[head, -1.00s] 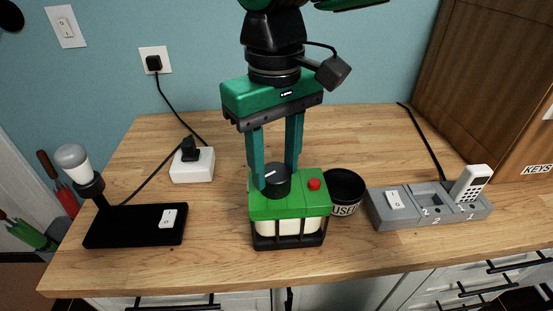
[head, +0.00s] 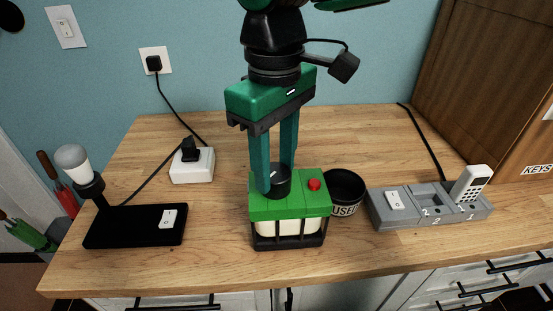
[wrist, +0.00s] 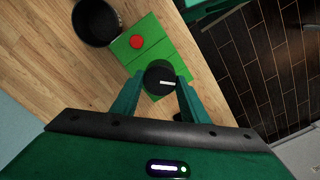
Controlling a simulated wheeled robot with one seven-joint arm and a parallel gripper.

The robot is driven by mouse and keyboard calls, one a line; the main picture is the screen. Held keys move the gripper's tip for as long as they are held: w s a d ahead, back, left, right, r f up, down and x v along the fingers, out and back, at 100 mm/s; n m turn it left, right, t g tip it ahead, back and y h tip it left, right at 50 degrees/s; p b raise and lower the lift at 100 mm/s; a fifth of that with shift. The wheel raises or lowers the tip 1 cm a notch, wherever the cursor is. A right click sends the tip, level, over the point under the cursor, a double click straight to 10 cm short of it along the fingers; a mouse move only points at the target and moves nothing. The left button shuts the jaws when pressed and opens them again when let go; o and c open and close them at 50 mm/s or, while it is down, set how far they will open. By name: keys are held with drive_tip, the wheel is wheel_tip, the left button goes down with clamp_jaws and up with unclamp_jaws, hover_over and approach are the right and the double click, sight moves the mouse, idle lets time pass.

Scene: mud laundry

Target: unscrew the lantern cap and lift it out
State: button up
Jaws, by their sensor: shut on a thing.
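The lantern (head: 290,229) stands upright on the wooden counter, with a green top, a pale body and a dark caged base. Its round black cap (head: 278,187) with a white mark sits on the left of the top; it also shows in the wrist view (wrist: 158,80). A red button (head: 314,184) is to the cap's right. My gripper (head: 278,184) points down from above, with its two green fingers on opposite sides of the cap, shut on it. The cap looks seated in the lantern top; its thread is hidden. In the wrist view, my gripper (wrist: 156,84) also straddles the cap.
A black "USED" cup (head: 345,190) stands close to the lantern's right. A grey tray (head: 400,213) holding a white handset (head: 472,184) is further right. A black lamp stand (head: 130,228) and white socket block (head: 192,167) are left. The front counter is clear.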

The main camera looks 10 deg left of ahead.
drive_tip(key=shift+n, duration=1.3)
drive_tip(key=shift+n, duration=1.5)
drive_tip(key=shift+n, duration=1.5)
drive_tip(key=shift+n, duration=1.5)
